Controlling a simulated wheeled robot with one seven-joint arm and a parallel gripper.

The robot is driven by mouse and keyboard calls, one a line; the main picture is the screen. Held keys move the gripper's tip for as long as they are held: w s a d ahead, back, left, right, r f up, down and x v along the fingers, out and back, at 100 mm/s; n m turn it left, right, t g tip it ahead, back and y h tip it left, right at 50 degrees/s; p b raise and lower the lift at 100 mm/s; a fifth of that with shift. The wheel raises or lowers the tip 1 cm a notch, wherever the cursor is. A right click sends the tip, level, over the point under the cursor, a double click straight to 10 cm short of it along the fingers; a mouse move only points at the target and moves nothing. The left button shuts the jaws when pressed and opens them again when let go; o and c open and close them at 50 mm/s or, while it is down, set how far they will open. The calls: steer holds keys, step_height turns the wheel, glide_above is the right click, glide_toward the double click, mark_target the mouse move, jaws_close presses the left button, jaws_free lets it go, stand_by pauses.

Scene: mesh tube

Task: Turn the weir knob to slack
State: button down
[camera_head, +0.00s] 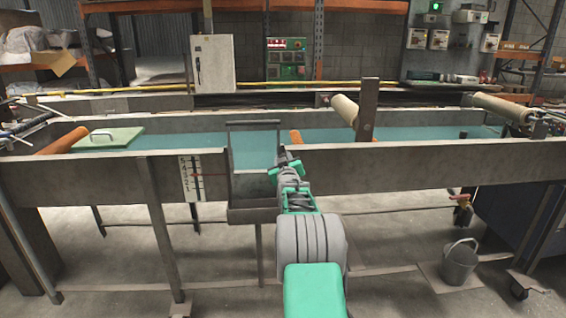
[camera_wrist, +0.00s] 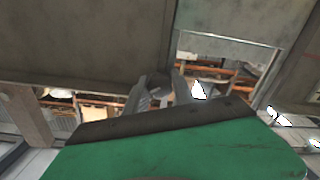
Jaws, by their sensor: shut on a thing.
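My gripper (camera_head: 288,158) reaches to the front wall of the long grey water tank, at the right edge of the weir frame (camera_head: 253,124). In the wrist view, its two grey fingers (camera_wrist: 158,97) are shut on a small dark rounded piece, the weir knob (camera_wrist: 158,80). In the head view my gripper hides the knob, and its turn setting cannot be read. A white scale plate (camera_head: 190,178) with dark marks and a red line is on the tank wall left of the weir.
Blue-green water (camera_head: 420,134) fills the tank. A green lid with a handle (camera_head: 108,138) lies at the left. A tan roller (camera_head: 345,110) sits right of my gripper. A grey bucket (camera_head: 460,262) stands on the floor at right, below a red-handled valve (camera_head: 462,200).

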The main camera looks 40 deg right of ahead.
stand_by(0.3)
steer(key=c, duration=1.1)
jaws_free()
steer(key=shift+o, duration=0.2)
